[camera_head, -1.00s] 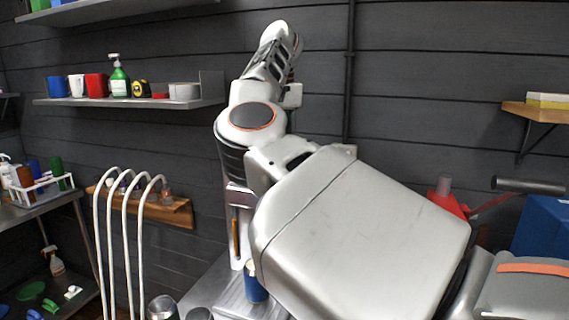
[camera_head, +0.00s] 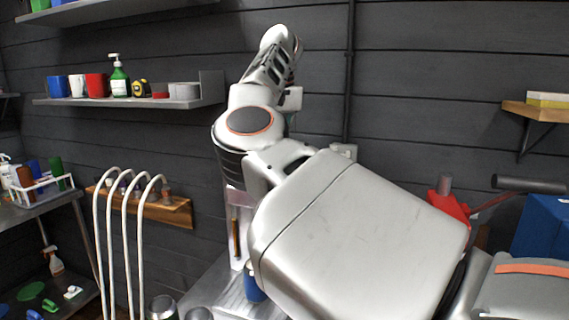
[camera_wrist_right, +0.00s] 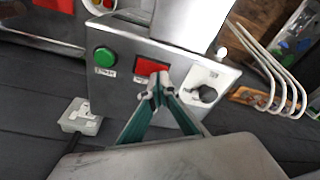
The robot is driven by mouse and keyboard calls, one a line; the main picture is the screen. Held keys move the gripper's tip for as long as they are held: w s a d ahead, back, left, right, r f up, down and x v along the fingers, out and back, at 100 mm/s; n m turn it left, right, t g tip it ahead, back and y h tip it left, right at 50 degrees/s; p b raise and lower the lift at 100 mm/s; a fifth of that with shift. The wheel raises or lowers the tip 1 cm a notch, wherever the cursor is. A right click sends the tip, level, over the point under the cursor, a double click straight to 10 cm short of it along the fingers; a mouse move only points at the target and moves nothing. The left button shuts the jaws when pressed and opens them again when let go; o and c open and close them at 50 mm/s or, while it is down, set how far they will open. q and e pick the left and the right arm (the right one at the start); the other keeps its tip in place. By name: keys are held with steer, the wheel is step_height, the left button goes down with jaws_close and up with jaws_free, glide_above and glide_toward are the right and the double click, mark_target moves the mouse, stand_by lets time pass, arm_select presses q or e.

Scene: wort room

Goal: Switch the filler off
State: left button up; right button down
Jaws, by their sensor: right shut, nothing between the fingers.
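The filler's metal control panel (camera_wrist_right: 122,66) fills the upper middle of the right wrist view. It has a green round button (camera_wrist_right: 105,57) with a label under it, a red rectangular part (camera_wrist_right: 150,65) in the middle and a dark knob (camera_wrist_right: 207,94) on a white plate. My right gripper (camera_wrist_right: 157,92) is shut and empty, its fingertips just in front of the red part's lower edge; I cannot tell whether they touch. In the head view the filler (camera_head: 236,225) is mostly hidden behind my arm, and its panel cannot be seen. My left gripper is not in view.
A white box (camera_wrist_right: 80,118) sits on the dark wall beside the panel. Pale curved pipes (camera_head: 128,215) stand left of the filler. A blue container (camera_head: 253,289) stands at its base.

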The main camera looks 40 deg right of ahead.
steer(key=shift+f, duration=0.55)
steer(key=shift+r, duration=3.5)
